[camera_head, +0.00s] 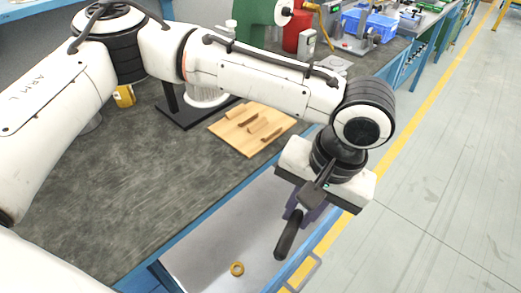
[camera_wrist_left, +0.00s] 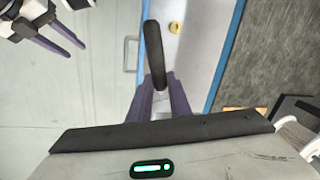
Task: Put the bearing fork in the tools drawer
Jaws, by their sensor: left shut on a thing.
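The bearing fork, a dark tool with a thick black handle (camera_head: 289,236), is in my left gripper (camera_head: 303,207). Its handle points down and toward the front in the head view, and its other end runs up by the gripper body. In the wrist view the black handle (camera_wrist_left: 154,55) stands out between the purple fingers of my left gripper (camera_wrist_left: 161,92). The tools drawer (camera_head: 205,258) is pulled open below, and the fork appears above its right part near the front edge. My right gripper (camera_wrist_left: 58,32) shows at the wrist view's top left, fingers apart and empty.
A brass ring (camera_head: 237,268) lies in the drawer. A blue bin (camera_head: 368,25) and a red cylinder (camera_head: 297,31) stand farther back. The floor at right is clear.

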